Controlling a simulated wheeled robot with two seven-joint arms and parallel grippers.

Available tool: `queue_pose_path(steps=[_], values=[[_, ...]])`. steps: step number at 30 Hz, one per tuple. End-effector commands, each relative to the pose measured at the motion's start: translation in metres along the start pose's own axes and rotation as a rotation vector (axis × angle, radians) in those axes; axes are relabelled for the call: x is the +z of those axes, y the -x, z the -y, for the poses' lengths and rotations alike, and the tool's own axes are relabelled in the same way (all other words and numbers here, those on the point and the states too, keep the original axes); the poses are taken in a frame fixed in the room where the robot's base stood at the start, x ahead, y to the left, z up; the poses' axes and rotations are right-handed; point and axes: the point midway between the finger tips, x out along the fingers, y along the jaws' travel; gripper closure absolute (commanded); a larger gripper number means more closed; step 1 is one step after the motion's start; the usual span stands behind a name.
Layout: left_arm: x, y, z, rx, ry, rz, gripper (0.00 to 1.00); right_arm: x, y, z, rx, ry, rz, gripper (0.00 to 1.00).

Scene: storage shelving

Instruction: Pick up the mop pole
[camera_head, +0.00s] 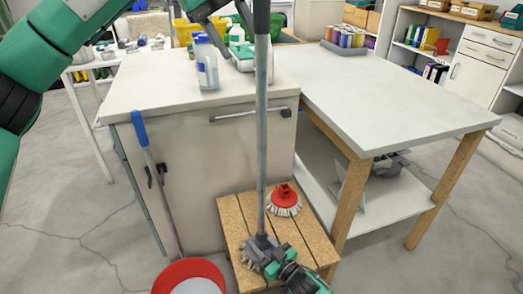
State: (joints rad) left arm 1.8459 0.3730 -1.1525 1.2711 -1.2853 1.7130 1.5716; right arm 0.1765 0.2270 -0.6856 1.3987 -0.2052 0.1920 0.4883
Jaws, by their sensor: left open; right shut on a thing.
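The mop pole (262,120) is a long grey rod with a dark grip (261,16) at its top, cut off by the frame edge. It stands nearly upright over the wooden slatted stool, with a bristled brush head (256,252) at its lower end. My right gripper (270,262) comes in from the bottom and is shut at the pole's lower end, by the brush head; its fingers are partly hidden. My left gripper (215,28) is open at the top, left of the pole and apart from it, above the white counter.
The slatted stool (234,214) holds a red round brush (285,198). A blue-handled pole (140,128) leans on the cabinet beside a red-rimmed bucket (165,277). Bottles (206,65) stand on the counter (150,85). A white table (390,95) fills the right; the floor right of the stool is clear.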

Motion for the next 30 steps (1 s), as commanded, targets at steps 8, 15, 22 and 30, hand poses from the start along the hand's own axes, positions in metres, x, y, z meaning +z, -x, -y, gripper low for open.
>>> queue_pose_path(steps=[8, 15, 22, 30], values=[[-0.031, 0.105, 0.041, -0.077, -0.498, 0.228, 0.48, 0.001, 0.0, 0.0, 0.0, 0.0, 0.001, 0.92], [-0.083, 0.153, 0.055, 0.042, -0.892, 0.386, 0.48, 0.001, 0.0, 0.0, 0.0, 0.0, 0.001, 0.92], [-0.11, 0.161, 0.054, 0.16, -1.066, 0.434, 0.48, 0.001, 0.0, 0.0, 0.0, 0.0, 0.0, 0.93], [-0.098, 0.132, 0.055, 0.173, -1.08, 0.433, 0.48, 0.0, 0.0, 0.0, 0.0, 0.0, 0.0, 1.0]])
